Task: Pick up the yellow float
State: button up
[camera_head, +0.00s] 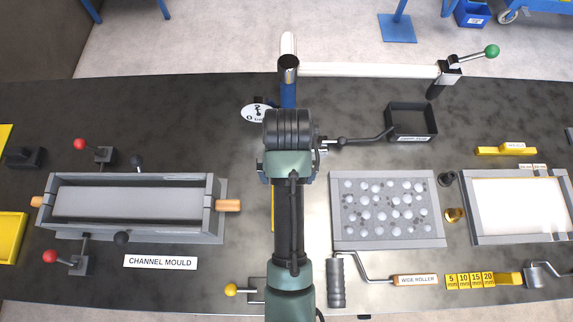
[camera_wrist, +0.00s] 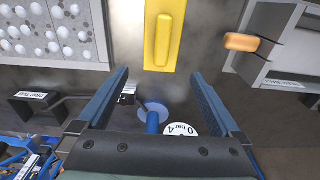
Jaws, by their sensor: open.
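The yellow float (camera_wrist: 165,32) is a flat yellow plate with a raised long handle bar. It lies on the worktop near the top middle of the wrist view, partly cut off by the frame edge. In the head view only a thin yellow strip of it (camera_head: 273,207) shows beside my arm, which hides the rest. My gripper (camera_wrist: 158,74) is open, with nothing between its two blue-grey fingers. Its fingertips appear just short of the float in the wrist view, and apart from it. In the head view the fingers are mostly hidden under my wrist.
The channel mould (camera_head: 215,216) with wooden-ended handles stands left. A grey tray of pale balls (camera_head: 338,236) and a roller (camera_head: 336,283) stand right. A blue post (camera_wrist: 153,148) and gauge (camera_wrist: 182,130) are near my gripper. A black box (camera_head: 433,118) sits back right.

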jog(key=shift+g, duration=0.3)
jog(key=f, duration=0.5)
jog(key=s+f, duration=0.1)
jog(key=f, duration=0.2)
jog(key=shift+s, duration=0.1)
jog(key=shift+s+a+f+p, duration=0.1)
jog(key=shift+f+p, duration=0.2)
jog(key=shift+f, duration=2.45)
jog(key=shift+c, duration=0.3)
jog(key=c, duration=0.9)
